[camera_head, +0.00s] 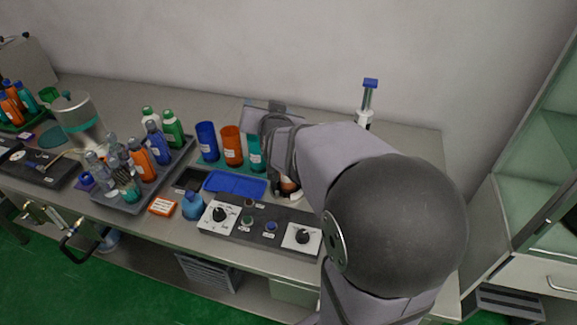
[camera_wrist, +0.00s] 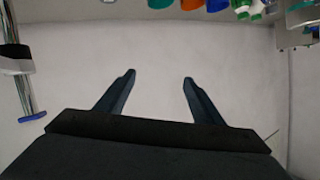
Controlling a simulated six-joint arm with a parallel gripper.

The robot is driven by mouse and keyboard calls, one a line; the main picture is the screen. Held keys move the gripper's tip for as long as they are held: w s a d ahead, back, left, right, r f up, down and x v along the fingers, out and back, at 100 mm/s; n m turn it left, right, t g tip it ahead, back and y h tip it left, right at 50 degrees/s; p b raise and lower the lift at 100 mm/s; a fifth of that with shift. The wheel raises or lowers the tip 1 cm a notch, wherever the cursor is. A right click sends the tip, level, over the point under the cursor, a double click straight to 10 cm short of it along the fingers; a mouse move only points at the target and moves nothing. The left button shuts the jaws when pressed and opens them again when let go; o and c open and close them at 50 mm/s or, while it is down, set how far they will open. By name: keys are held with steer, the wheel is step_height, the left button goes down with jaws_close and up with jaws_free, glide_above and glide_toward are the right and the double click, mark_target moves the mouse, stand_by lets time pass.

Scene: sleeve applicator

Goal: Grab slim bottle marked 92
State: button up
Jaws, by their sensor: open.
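Several slim bottles stand in a grey tray left of centre in the head view: a green bottle (camera_head: 172,129), a blue bottle (camera_head: 158,142), an orange bottle (camera_head: 142,160) and a white bottle with a green cap (camera_head: 150,119). Clear bottles (camera_head: 97,166) stand at the tray's left. The labels are too small to read, so I cannot tell which is marked 92. My gripper (camera_wrist: 158,79) is open and empty in the wrist view, with only pale wall between its fingers. In the head view my arm is right of the bottles and partly hides the gripper.
Blue (camera_head: 207,141), orange (camera_head: 231,146) and teal cups stand between tray and arm. A blue mat (camera_head: 235,185), a blue squat flask (camera_head: 192,206) and a knob panel (camera_head: 262,228) lie in front. A blue-topped dispenser (camera_head: 367,100) stands at the back right.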

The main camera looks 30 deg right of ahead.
steer(key=d+r+m+t+h, duration=0.1)
steer(key=d+r+m+h, duration=0.25)
steer(key=d, duration=0.25)
steer(key=shift+n+g+h, duration=0.3)
steer(key=shift+n+h, duration=0.35)
steer(key=shift+n, duration=0.2)
step_height(320, 180, down, 11)
steer(key=b, duration=0.2)
steer(key=shift+w+d+f+b, duration=0.1)
steer(key=shift+w+f+b, duration=0.1)
steer(key=shift+b, duration=0.15)
steer(key=s+a+f+n+g+b, duration=0.15)
steer(key=s+f, duration=0.25)
steer(key=f, duration=0.8)
steer(key=shift+n+t, duration=0.25)
steer(key=shift+n, duration=0.1)
steer(key=shift+w+a+p+x, duration=0.15)
steer(key=shift+p+x, duration=0.15)
steer(key=shift+x, duration=0.9)
steer(key=shift+w+a+p+x, duration=0.15)
steer(key=shift+p+x, duration=0.15)
steer(key=shift+x, duration=0.9)
steer(key=shift+a+p+x, duration=0.15)
steer(key=shift+p+x, duration=0.15)
steer(key=shift+x, duration=0.95)
steer(key=shift+f, duration=0.2)
steer(key=shift+c, duration=0.6)
steer(key=c, duration=1.2)
